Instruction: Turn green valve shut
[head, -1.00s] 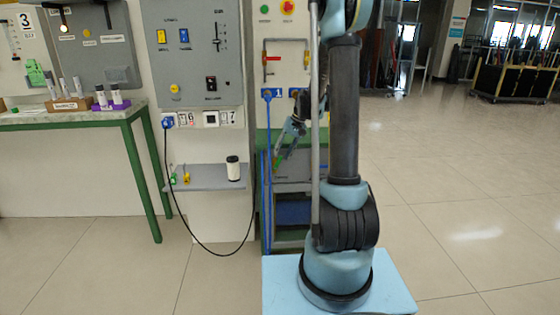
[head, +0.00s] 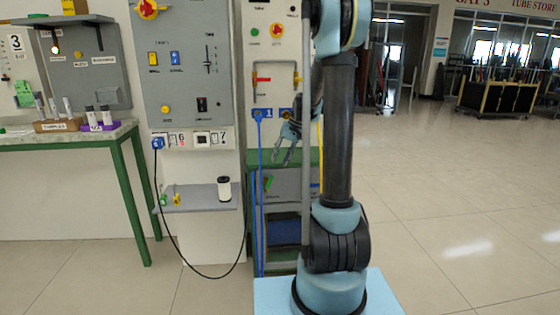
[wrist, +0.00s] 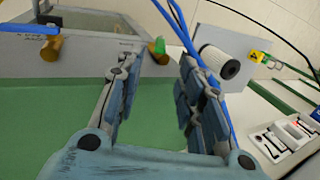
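A small green valve lever (wrist: 157,45) sits on a brass fitting (wrist: 161,56) at the edge of a grey box, seen in the wrist view just beyond my fingers. In the head view the green lever (head: 268,183) shows on the grey box front, below and left of my gripper (head: 284,156). In the wrist view my gripper (wrist: 155,82) is open, its two fingers spread with nothing between them. The fingers are apart from the lever. Whether the valve is open or shut is hard to tell.
A blue cable (head: 261,200) hangs left of the lever and crosses near my fingers in the wrist view (wrist: 185,30). A shelf (head: 200,198) holds a white cylinder (head: 224,188). Green bench top (wrist: 50,120) is bare.

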